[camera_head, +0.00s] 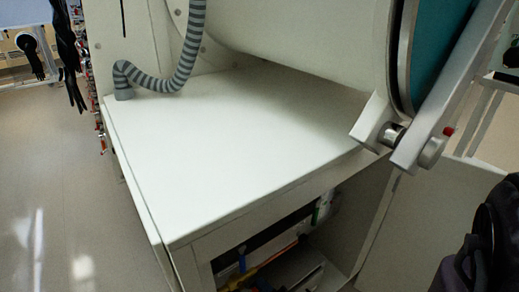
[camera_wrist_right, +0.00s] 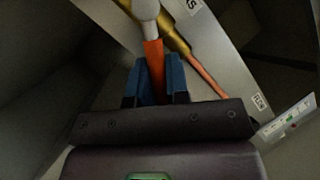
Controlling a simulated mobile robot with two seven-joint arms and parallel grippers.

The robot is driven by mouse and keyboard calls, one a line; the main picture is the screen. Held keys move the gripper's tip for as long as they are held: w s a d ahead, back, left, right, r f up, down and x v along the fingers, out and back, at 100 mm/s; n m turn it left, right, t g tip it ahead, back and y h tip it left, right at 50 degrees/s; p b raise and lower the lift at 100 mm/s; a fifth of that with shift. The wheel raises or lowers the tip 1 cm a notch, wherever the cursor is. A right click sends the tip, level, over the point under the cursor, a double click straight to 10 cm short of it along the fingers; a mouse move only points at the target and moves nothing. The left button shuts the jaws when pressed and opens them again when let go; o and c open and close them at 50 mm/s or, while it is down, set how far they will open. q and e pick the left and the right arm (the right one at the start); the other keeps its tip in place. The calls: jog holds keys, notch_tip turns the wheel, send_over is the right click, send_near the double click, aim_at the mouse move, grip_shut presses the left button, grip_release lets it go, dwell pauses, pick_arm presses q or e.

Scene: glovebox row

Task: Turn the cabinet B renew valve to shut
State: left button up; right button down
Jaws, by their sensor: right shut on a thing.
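In the right wrist view my right gripper (camera_wrist_right: 158,68) has its two blue fingers shut on an orange valve handle (camera_wrist_right: 152,52). The handle runs up to a pale rounded end (camera_wrist_right: 145,10) in front of a brass fitting (camera_wrist_right: 174,36). No name for this valve can be read. In the head view the low cabinet opening (camera_head: 272,245) shows small blue, yellow and red parts and dark shapes. They are too small to separate the handle from my fingers there. My left gripper is not in view.
The white cabinet top (camera_head: 220,140) is bare apart from a striped hose (camera_head: 175,82) at the back. An open round port door (camera_head: 440,100) hangs on the right. A copper pipe (camera_wrist_right: 208,80) runs beside the handle. Free floor (camera_head: 50,170) lies left.

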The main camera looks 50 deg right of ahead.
jog(key=c, duration=1.1)
grip_release()
jog(key=v, duration=1.1)
